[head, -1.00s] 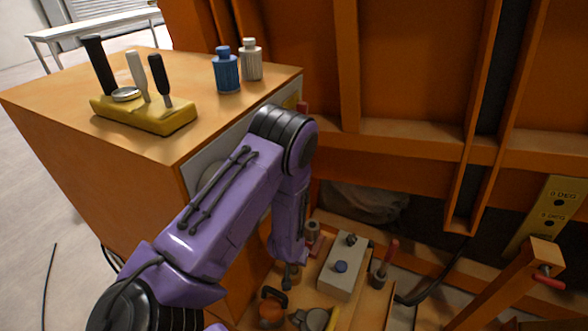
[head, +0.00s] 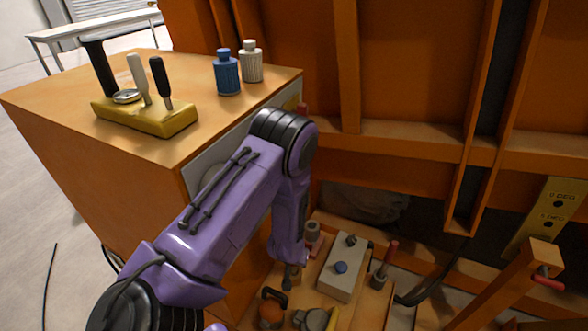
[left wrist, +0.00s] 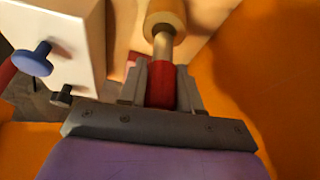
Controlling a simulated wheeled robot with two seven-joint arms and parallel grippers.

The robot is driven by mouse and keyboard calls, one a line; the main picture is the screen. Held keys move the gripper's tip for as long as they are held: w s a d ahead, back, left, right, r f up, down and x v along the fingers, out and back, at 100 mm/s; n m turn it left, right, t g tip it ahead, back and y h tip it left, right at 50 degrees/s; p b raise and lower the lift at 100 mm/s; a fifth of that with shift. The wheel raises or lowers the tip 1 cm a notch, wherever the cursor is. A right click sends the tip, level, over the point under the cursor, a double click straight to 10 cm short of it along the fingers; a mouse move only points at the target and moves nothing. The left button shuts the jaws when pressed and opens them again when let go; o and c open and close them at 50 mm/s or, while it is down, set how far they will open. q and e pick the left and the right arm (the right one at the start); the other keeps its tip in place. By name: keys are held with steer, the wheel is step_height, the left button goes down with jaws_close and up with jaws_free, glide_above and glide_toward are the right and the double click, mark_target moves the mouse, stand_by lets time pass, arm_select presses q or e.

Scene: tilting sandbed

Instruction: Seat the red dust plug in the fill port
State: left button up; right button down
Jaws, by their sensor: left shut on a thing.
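In the left wrist view my left gripper (left wrist: 162,76) is shut on the red dust plug (left wrist: 162,92), with a grey finger on each side of it. A pale metal stem (left wrist: 163,44) runs from the red part to a wider tan cylinder (left wrist: 165,14). I cannot tell whether the stem belongs to the plug or what the cylinder is. In the head view my left gripper (head: 291,280) is low beside the orange cabinet, and the plug is too small to make out there. I cannot identify the fill port for certain. My right gripper is in neither view.
A white box (head: 336,285) with a blue knob (head: 341,267) stands close to the gripper. A red-handled tool (head: 389,252) is at its right. A grey cylinder (head: 312,227) stands behind the gripper. The orange cabinet (head: 105,150) and a tilted orange frame (head: 420,150) crowd the arm.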

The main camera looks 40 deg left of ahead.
arm_select(q)
steer(key=shift+f+b, duration=1.4)
steer(key=shift+f, duration=0.5)
steer(key=o, duration=1.1)
steer(key=v, duration=1)
steer(key=shift+r, duration=0.3)
